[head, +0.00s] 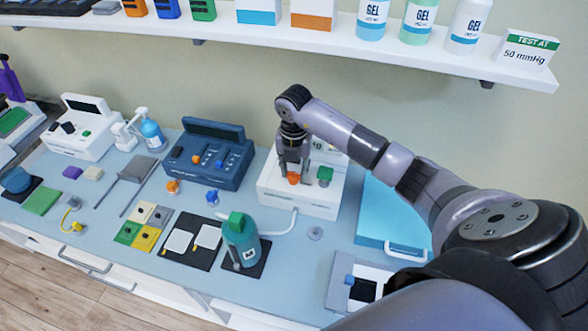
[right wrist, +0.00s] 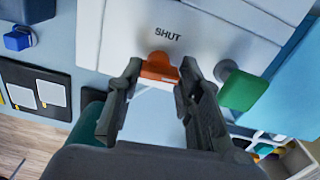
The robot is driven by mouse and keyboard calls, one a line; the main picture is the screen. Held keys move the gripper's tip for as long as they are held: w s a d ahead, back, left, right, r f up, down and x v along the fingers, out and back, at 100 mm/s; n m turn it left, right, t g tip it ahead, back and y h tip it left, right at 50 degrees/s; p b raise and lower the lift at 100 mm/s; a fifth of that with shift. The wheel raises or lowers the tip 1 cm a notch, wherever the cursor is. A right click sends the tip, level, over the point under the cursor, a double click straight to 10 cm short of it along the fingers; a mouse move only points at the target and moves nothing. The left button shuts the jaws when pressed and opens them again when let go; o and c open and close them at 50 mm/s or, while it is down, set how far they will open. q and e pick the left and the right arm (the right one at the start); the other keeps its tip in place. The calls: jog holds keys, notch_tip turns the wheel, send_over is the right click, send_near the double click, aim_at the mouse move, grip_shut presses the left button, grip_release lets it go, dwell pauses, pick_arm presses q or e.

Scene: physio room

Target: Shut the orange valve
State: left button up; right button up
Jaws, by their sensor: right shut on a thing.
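The orange valve (head: 293,179) is a small handle on the front of a white unit (head: 300,204), partly hidden by my right gripper. In the right wrist view the orange valve (right wrist: 158,66) lies between the fingertips, just under the printed word SHUT. My right gripper (head: 291,168) comes down from above and is shut on the valve; the right wrist view shows a fingertip at each side of it (right wrist: 160,74). A green valve (head: 325,175) sits to the right on the same unit and shows in the right wrist view (right wrist: 243,90). My left gripper is not in view.
A blue unit (head: 208,160) with small knobs stands left of the white unit. A teal bottle with a green top (head: 241,240) stands in front on a dark mat. A light blue case (head: 385,218) lies to the right. A shelf (head: 330,30) with gel bottles overhangs behind.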

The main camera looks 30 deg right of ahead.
jog(key=shift+c, duration=1.2)
